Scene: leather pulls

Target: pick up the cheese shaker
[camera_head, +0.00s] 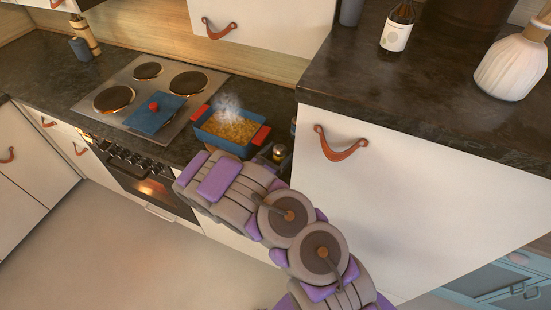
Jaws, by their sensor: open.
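I see nothing held.
A steaming blue pan (226,132) with red handles and yellow food is beside the hob (190,87). A blue lid (155,114) with a red knob lies on the hob. A tall white cabinet (390,195) blocks the right.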

